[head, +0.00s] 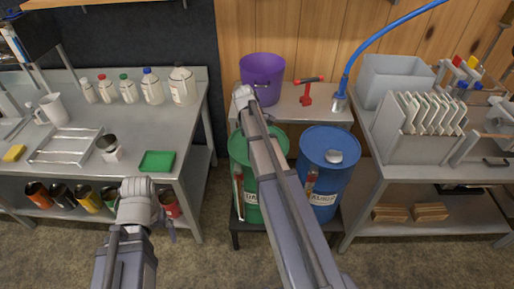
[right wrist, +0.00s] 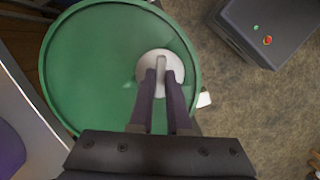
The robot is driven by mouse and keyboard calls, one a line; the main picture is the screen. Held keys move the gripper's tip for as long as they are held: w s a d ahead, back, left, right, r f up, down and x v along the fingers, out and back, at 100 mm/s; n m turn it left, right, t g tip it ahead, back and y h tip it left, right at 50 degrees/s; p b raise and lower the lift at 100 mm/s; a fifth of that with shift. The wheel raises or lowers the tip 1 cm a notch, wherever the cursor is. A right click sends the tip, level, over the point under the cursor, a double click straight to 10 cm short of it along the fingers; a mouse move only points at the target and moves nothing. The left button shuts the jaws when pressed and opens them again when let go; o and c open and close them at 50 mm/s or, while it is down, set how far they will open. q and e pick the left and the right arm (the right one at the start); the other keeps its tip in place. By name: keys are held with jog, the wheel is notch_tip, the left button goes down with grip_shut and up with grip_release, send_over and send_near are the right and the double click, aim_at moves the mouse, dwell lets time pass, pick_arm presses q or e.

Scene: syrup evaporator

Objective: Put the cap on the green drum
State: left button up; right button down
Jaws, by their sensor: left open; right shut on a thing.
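The green drum (head: 245,152) stands on a low dark stand in the head view, partly hidden by my right arm. Its round top fills the left and middle of the right wrist view (right wrist: 90,70). My right gripper (right wrist: 161,80) is shut on the upright grip of a pale round cap (right wrist: 146,68). The cap is over the drum top, toward its right side in that view; I cannot tell whether it touches. In the head view the cap and right gripper are hidden. My left gripper (head: 165,218) is in front of the left bench, away from the drum, open.
A blue drum (head: 323,150) with a light cap on top stands right of the green one. A purple bucket (head: 262,78) and a red-handled tool (head: 307,93) are on the table behind. Benches stand on both sides. A dark box with buttons (right wrist: 268,25) shows in the wrist view.

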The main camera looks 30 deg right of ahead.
jog(key=m, duration=0.3)
jog(key=shift+y, duration=0.3)
jog(key=shift+m+y, duration=0.3)
jog(key=shift+m, duration=1.1)
jog(key=m, duration=0.3)
jog(key=shift+s+m+y, duration=0.1)
jog(key=shift+m+y, duration=0.3)
jog(key=c, duration=0.8)
grip_release()
jog(key=shift+c, duration=0.2)
